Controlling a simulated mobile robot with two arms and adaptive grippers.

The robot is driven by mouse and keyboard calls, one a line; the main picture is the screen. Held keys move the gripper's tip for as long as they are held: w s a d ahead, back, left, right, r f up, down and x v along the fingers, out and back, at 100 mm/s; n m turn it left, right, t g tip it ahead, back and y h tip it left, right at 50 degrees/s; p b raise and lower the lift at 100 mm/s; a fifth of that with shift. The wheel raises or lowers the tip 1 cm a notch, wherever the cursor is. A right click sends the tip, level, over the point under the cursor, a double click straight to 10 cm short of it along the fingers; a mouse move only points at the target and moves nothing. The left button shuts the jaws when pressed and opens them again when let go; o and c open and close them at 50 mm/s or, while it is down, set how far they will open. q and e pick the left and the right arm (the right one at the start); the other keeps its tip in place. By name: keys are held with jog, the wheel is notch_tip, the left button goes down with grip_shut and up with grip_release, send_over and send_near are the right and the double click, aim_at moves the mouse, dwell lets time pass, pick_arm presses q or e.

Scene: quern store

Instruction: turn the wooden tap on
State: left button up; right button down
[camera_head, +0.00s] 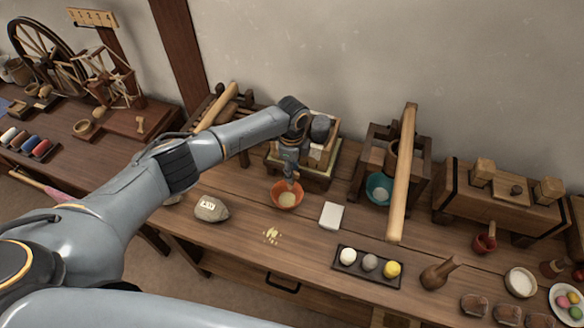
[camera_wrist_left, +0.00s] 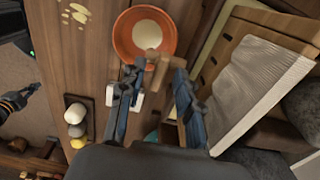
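The wooden tap (camera_wrist_left: 158,72) is a small light-brown piece in the left wrist view, beside the rim of an orange bowl (camera_wrist_left: 145,36) with pale content. My left gripper (camera_wrist_left: 154,73) has its two blue fingers apart, one on each side of the tap; whether either touches it I cannot tell. In the head view my left gripper (camera_head: 290,178) points down over the orange bowl (camera_head: 287,197), in front of the quern frame (camera_head: 318,178), and hides most of the tap. My right gripper (camera_wrist_left: 24,98) shows small and dark at the left edge of the left wrist view.
A white block (camera_head: 331,216) lies right of the bowl. A dark tray (camera_head: 345,271) with three balls is nearer the front. A stone (camera_head: 211,208) and yellow crumbs (camera_head: 271,235) lie left. A wooden pole (camera_head: 403,175) rises beside a teal bowl (camera_head: 379,187).

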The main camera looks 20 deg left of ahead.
pick_arm(q)
grip_shut()
jog(key=shift+n, duration=0.3)
jog(key=n+p, duration=0.2)
jog(key=n, duration=0.1)
jog(key=shift+r+n, duration=0.1)
jog(key=shift+n, duration=0.3)
jog(key=n+p, duration=0.2)
jog(key=n, duration=0.2)
jog(key=shift+n, duration=0.3)
jog(key=n+p, duration=0.1)
jog(key=n, duration=0.3)
jog(key=shift+p, duration=0.3)
jog(key=shift+n+p, duration=0.6)
jog(key=shift+n, duration=1.8)
jog(key=shift+w, duration=0.1)
